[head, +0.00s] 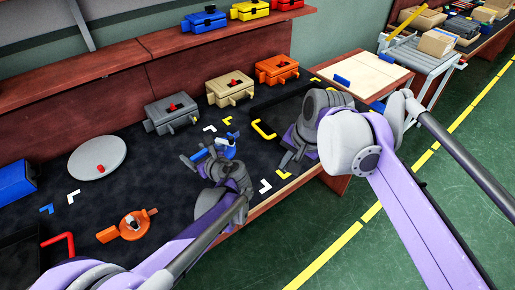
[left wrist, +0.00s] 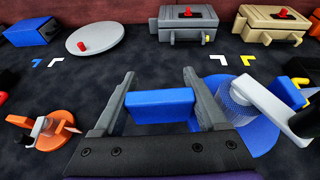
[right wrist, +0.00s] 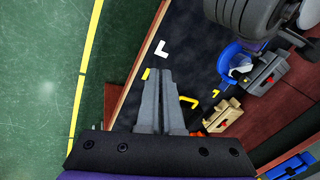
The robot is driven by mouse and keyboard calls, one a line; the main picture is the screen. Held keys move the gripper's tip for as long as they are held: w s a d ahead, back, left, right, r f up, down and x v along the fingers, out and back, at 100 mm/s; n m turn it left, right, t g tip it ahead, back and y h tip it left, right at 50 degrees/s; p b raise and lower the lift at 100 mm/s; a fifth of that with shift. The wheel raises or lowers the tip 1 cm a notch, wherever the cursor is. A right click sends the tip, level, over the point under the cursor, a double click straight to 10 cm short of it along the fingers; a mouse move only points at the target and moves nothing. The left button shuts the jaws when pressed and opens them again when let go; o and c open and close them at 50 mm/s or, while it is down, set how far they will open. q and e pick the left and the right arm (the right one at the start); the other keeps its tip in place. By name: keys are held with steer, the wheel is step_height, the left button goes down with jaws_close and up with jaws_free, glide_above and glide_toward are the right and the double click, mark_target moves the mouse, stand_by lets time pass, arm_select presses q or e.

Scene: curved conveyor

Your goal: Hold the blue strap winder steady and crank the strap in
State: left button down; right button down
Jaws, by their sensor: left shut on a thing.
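The blue strap winder (head: 226,150) lies on the dark bench mat near its front edge. In the left wrist view its blue grip block (left wrist: 160,105) sits between the fingers of my left gripper (left wrist: 158,110), which is shut on it. Its grey spool (left wrist: 236,100), round blue base (left wrist: 262,138) and pale crank arm (left wrist: 264,98) show to the right, partly cut by the finger. In the head view my left gripper (head: 197,160) is at the winder's left side. My right gripper (right wrist: 160,75) is shut and empty, above the bench edge right of the winder (right wrist: 232,58).
An orange winder (head: 133,224), a grey disc (head: 97,158) and a red bent bar (head: 58,240) lie on the left. Grey (head: 172,112), beige (head: 230,89) and orange (head: 277,70) boxes line the back. A yellow handle (head: 263,130) lies between the grippers.

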steer(key=w+a+r+n+y, duration=0.2)
steer(key=a+n, duration=0.1)
steer(key=n, duration=1.1)
steer(key=n+y, duration=0.3)
steer(key=n, duration=1.1)
glide_toward(225, 143)
steer(key=shift+t, duration=0.4)
steer(key=f, duration=0.1)
steer(key=a+f, duration=0.1)
steer(key=f, duration=0.2)
steer(key=shift+s+a+f, duration=0.3)
steer(key=shift+s, duration=0.05)
